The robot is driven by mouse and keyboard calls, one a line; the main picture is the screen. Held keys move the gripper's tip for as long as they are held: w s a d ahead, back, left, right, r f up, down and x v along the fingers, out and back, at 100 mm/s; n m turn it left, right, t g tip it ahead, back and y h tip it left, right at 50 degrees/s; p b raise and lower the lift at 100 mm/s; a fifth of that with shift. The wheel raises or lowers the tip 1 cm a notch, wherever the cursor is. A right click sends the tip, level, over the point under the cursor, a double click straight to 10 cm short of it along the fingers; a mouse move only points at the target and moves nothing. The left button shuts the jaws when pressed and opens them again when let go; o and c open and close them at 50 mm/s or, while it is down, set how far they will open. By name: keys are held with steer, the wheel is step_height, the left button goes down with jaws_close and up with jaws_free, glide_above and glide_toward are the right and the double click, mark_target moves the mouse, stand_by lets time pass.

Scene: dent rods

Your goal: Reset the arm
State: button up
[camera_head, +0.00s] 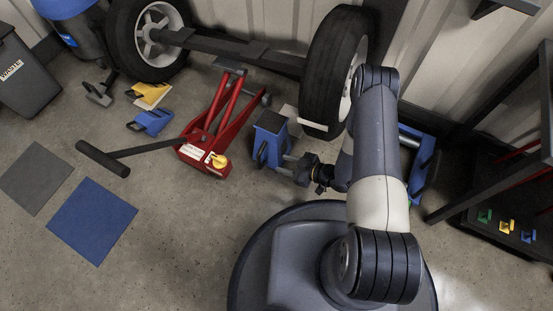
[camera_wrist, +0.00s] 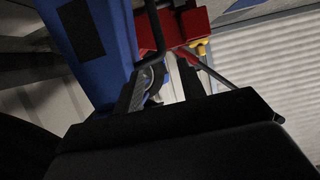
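My gripper (camera_head: 284,164) is low, beside the blue stand (camera_head: 268,138), with its fingers pointing left toward the stand's dark handle. In the wrist view, the blue stand (camera_wrist: 98,45) fills the upper left, with a black bar handle (camera_wrist: 154,28) on its side. My gripper (camera_wrist: 163,85) shows two dark fingers with a gap between them, and nothing is clearly clamped there. The fingertips are very close to the handle; whether they touch it I cannot tell. My arm is stretched forward from the base.
A wheel axle with a near tire (camera_head: 329,75) stands behind the stand. A red floor jack (camera_head: 207,150) with a long black handle is left. Blue (camera_head: 151,122) and yellow (camera_head: 149,94) pieces lie farther left. A dark rack (camera_head: 500,190) stands right. Front-left floor holds flat mats (camera_head: 92,220).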

steer(key=shift+s+d+r, duration=0.2)
steer(key=shift+s+d, duration=0.05)
steer(key=shift+d, duration=0.25)
steer(key=shift+a, duration=0.1)
steer(key=b+x, duration=0.4)
steer(key=x, duration=0.8)
